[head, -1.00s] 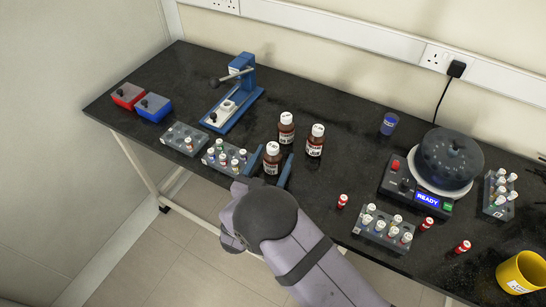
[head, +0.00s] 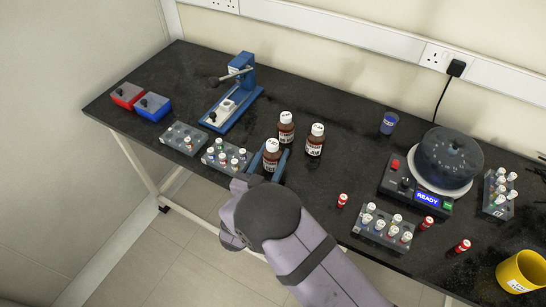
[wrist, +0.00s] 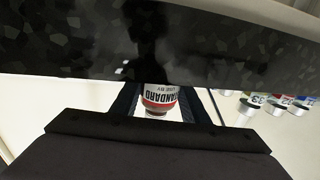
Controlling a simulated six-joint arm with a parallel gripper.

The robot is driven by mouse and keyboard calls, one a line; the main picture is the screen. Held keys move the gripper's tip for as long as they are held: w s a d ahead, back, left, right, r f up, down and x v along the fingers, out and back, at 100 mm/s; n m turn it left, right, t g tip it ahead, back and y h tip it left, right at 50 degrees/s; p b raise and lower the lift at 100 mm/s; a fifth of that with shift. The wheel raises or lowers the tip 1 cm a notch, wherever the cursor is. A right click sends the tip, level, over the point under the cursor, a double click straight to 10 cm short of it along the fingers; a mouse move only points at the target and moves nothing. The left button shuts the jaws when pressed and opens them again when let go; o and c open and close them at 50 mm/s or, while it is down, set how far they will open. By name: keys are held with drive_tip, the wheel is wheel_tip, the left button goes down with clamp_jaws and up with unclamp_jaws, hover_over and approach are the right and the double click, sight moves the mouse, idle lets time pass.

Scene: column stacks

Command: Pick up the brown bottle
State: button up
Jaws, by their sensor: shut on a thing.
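Three brown bottles with white caps stand grouped on the black bench. My gripper (head: 270,164) is shut on the front brown bottle (head: 272,153), with one blue finger on each side of it. The other two brown bottles, one behind (head: 286,130) and one to the right (head: 315,143), stand close by.
A vial rack (head: 222,165) stands just left of my gripper, with another rack (head: 178,144) beyond it. A blue press (head: 235,107) is behind left. A centrifuge (head: 445,160), a rack (head: 370,231) and loose red vials (head: 342,201) lie to the right.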

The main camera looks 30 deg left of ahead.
sight(273, 142)
wheel_tip(273, 142, up, 9)
drive_tip(key=shift+r+b, duration=0.1)
drive_tip(key=shift+b, duration=0.3)
drive_tip(key=w+d+r+m+g+h+p, duration=0.1)
drive_tip(key=w+d+r+m+h+p, duration=0.2)
drive_tip(key=d+h+p, duration=0.85)
drive_tip(key=w+d+r+m+g+h+p, duration=0.15)
drive_tip(key=d+m+p, duration=0.45)
drive_tip(key=d, duration=1.3)
drive_tip(key=s+d+r+m+g+h+p, duration=0.1)
drive_tip(key=s+d+r+g+h+p, duration=0.1)
drive_tip(key=d, duration=0.3)
drive_tip(key=s+d+r+m+g+h+p, duration=0.1)
drive_tip(key=s+d+r+m+g+p, duration=0.1)
drive_tip(key=d+p, duration=0.3)
drive_tip(key=shift+s+d+r+h, duration=0.4)
drive_tip(key=shift+s+d+r, duration=0.15)
drive_tip(key=shift+s, duration=0.25)
wheel_tip(273, 142, down, 5)
drive_tip(key=n+t+y+b, duration=0.4)
drive_tip(key=y, duration=0.1)
drive_tip(key=shift+f+n+t+b, duration=0.1)
drive_tip(key=shift+n+t+b, duration=0.15)
drive_tip(key=shift+n+b, duration=0.1)
